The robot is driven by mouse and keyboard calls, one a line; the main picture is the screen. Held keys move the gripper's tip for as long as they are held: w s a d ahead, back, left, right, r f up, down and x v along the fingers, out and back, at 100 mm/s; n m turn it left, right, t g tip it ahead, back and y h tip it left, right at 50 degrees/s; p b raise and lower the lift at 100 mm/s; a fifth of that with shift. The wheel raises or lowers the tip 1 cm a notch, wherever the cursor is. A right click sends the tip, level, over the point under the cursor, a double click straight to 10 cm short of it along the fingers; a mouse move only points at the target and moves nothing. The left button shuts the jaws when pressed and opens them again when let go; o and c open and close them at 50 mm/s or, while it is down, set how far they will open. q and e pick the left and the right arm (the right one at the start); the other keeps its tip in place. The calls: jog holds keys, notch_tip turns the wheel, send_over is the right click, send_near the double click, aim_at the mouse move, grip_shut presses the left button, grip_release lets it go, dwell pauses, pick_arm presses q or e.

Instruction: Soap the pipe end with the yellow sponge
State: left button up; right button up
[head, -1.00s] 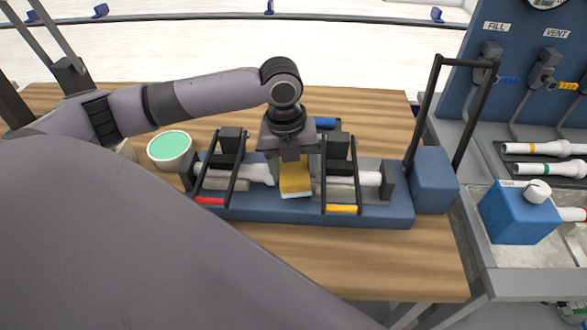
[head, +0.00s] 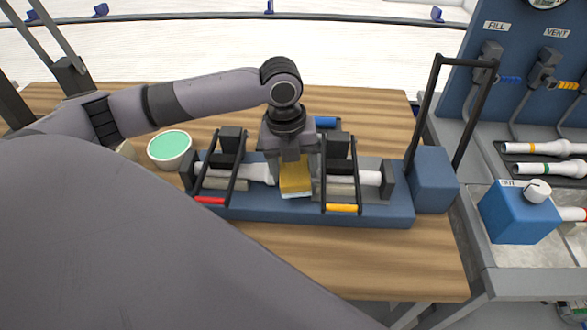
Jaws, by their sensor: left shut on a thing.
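My left gripper (head: 291,155) points down over the middle of the blue clamp fixture (head: 270,213). It is shut on the yellow sponge (head: 295,178), which hangs in the gap between two white pipes. The left pipe (head: 255,172) has its flared end right beside the sponge; whether they touch I cannot tell. The right pipe (head: 369,178) lies in the other clamp, its inner end hidden behind the sponge and clamp bars. My right gripper is not in view; a large grey arm link of mine covers the lower left.
A white bowl with green contents (head: 170,147) stands left of the fixture on the wooden table (head: 350,260). Red (head: 209,200) and yellow (head: 341,208) clamp handles face the front. A tall black handle rises at the fixture's right end. A blue box (head: 519,212) and spare pipes (head: 549,169) lie further right.

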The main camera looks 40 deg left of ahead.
pick_arm(q)
jog(key=shift+s+d, duration=0.4)
jog(key=shift+s, duration=0.25)
jog(key=shift+r, duration=3.55)
